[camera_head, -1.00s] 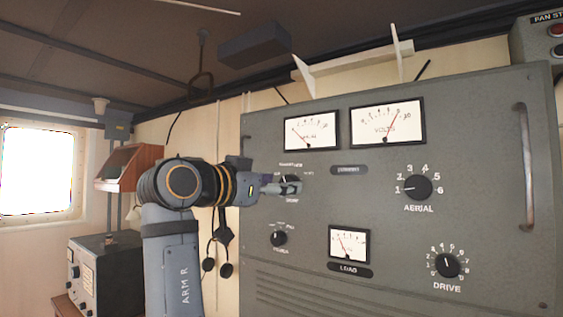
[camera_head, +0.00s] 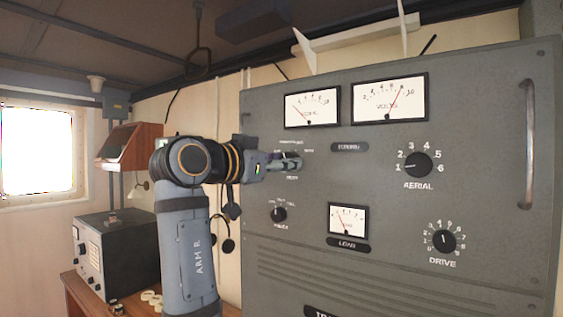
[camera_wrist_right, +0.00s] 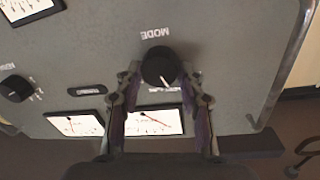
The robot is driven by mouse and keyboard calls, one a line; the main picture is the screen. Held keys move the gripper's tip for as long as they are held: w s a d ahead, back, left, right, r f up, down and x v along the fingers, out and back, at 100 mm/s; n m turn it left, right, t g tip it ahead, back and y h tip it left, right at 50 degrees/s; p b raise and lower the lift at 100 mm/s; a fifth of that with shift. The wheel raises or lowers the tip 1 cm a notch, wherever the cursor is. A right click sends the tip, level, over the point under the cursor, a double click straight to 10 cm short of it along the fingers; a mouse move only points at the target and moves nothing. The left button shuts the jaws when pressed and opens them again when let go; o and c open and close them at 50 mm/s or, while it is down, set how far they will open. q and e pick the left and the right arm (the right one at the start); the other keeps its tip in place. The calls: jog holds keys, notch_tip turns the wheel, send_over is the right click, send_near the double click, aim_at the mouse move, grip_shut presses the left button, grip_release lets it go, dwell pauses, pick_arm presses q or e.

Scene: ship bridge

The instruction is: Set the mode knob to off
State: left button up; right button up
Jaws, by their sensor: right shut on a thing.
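The mode knob (camera_wrist_right: 158,66) is a round black knob with a white pointer line, on the grey panel (camera_wrist_right: 232,62). In the right wrist view its MODE label appears upside down, and the pointer slants to the lower right, towards small markings too blurred to read. My right gripper (camera_wrist_right: 162,78) is shut on the knob, one finger at each side. In the head view the right gripper (camera_head: 294,162) reaches the panel from the left and mostly hides the knob. My left gripper is not in view.
A small black knob (camera_head: 279,214) sits below the gripper, with the LOAD meter (camera_head: 348,220) to its right. Two meters are above. The AERIAL knob (camera_head: 418,165) and DRIVE knob (camera_head: 444,240) are farther right. A metal handle (camera_head: 528,145) stands out at the right edge.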

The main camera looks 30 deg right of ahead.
aim_at(290, 115)
jog(key=shift+n, duration=0.3)
jog(key=shift+f+n+b, duration=0.1)
jog(key=shift+n+b, duration=1.35)
jog(key=shift+n, duration=2.25)
jog(key=o, duration=1.2)
jog(key=shift+w+d, duration=0.1)
jog(key=shift+w, duration=0.05)
notch_tip(290, 115, up, 10)
